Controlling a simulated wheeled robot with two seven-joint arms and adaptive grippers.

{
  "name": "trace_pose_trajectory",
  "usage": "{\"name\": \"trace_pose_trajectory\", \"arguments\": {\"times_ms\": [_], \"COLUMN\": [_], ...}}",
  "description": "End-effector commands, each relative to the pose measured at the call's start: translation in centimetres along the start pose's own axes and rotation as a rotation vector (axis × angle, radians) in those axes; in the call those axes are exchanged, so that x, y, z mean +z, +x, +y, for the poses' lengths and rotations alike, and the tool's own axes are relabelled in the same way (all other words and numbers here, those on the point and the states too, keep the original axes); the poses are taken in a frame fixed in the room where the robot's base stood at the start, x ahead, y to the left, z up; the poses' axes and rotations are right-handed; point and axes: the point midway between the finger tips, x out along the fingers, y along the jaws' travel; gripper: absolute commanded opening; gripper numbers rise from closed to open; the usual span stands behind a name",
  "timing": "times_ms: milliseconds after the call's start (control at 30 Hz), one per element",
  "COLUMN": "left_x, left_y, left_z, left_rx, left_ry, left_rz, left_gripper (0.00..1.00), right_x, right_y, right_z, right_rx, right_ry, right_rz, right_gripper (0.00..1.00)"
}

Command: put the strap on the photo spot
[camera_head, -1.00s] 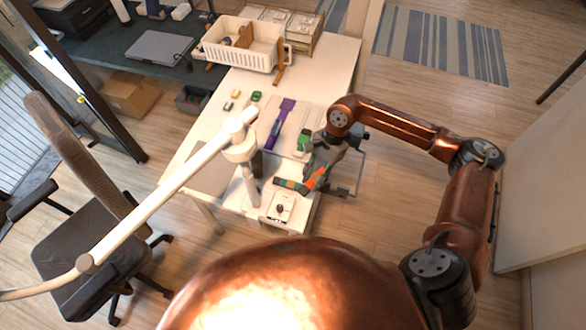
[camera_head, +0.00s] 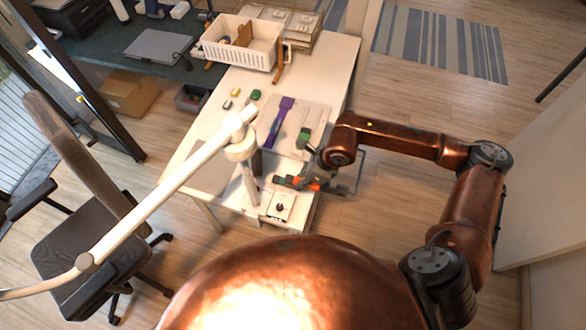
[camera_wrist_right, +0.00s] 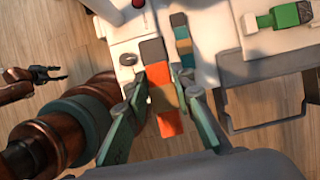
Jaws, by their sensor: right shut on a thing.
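My right gripper (camera_wrist_right: 162,88) is shut on an orange, tan and dark-ended strap (camera_wrist_right: 162,101) in the right wrist view. In the head view my right gripper (camera_head: 318,184) is low over the table's near right end, and the strap's orange part (camera_head: 314,187) shows beside it. A teal and tan strap (camera_wrist_right: 181,38) lies just beyond the held one. My left gripper (camera_wrist_right: 50,75) shows small at the left of the wrist view, its fingers apart and empty, away from the table. I cannot tell which surface is the photo spot.
A white plate with a dark knob (camera_head: 279,208) is at the table's near edge. A purple strap (camera_head: 279,122) and a green-ended item (camera_head: 304,137) lie farther back. A white lamp arm (camera_head: 170,187) crosses from the left. A white basket (camera_head: 240,53) stands at the far end.

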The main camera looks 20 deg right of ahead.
Motion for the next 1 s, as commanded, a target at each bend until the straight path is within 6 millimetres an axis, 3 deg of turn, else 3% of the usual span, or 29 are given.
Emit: {"name": "trace_pose_trajectory", "arguments": {"times_ms": [200,333,700,833,1000], "left_x": [0.0,0.0,-0.1,-0.1,-0.1], "left_y": [0.0,-0.1,-0.5,-0.4,-0.3], "left_z": [0.0,0.0,0.0,0.0,0.0], "left_rx": [0.000,0.000,0.000,0.000,0.000], "left_ry": [0.000,0.000,0.000,0.000,0.000], "left_rz": [0.000,0.000,0.002,0.001,0.001], "left_gripper": [0.40,0.40,0.40,0.40,0.40], "right_x": [0.0,0.5,2.9,2.8,2.8], "right_y": [0.0,0.8,6.1,8.7,10.4], "right_z": [-0.1,-1.1,-8.2,-9.7,-10.9], "right_rx": [0.001,0.001,0.003,0.003,0.002], "right_ry": [-0.001,0.001,0.002,0.001,-0.001], "right_rz": [0.000,-0.001,0.001,0.001,0.001], "right_gripper": [0.00,0.00,0.00,0.00,0.00]}}
